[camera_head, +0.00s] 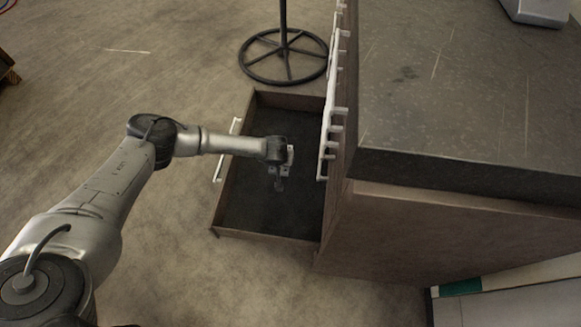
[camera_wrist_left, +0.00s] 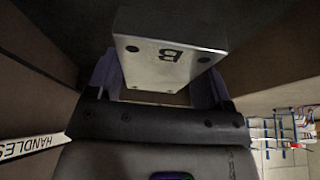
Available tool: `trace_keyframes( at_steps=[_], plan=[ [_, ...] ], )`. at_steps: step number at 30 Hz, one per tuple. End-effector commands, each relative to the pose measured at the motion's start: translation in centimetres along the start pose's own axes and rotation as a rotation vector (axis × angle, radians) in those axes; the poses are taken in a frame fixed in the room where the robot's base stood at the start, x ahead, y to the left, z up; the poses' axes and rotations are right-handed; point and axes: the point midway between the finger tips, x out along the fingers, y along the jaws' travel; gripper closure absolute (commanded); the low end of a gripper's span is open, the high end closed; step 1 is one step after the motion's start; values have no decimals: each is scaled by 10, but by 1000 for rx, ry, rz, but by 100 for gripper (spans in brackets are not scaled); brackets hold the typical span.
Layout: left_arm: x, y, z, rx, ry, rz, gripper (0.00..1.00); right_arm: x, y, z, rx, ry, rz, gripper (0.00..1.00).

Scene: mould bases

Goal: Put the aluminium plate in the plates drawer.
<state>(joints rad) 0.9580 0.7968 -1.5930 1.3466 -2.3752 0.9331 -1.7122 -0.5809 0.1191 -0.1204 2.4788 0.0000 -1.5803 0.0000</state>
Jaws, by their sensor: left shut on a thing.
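The aluminium plate (camera_wrist_left: 165,62) is a silver block marked "B" with dark holes, seen close up in the left wrist view. My left gripper (camera_wrist_left: 158,88) is shut on it, with a finger at either side. In the head view my left gripper (camera_head: 279,182) hangs over the pulled-out drawer (camera_head: 265,236), which has a dark floor and brown walls. The plate is hard to make out there, and its height above the drawer floor cannot be told. The drawer's own label is not readable in the head view. My right gripper is out of view.
The cabinet (camera_head: 390,225) with a dark stone-like top (camera_head: 450,90) stands right of the drawer. White handles (camera_head: 329,130) line its front. A "HANDLES" label (camera_wrist_left: 32,146) shows in the wrist view. A round-footed stand (camera_head: 283,60) is behind the drawer. Floor to the left is mostly clear.

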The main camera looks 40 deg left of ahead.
Motion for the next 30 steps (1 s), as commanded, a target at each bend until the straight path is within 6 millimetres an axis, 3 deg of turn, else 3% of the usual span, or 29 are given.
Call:
trace_keyframes(
  at_steps=[3,12,17,27,30],
  plan=[
    [10,0,2,-2,3,1,67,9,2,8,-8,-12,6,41],
    [47,0,18,-1,3,0,67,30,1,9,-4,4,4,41],
    [54,0,20,-2,4,1,67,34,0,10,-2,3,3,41],
    [94,0,37,-2,4,1,67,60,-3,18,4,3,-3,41],
    [95,0,37,-2,4,1,67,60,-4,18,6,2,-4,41]
  ],
)
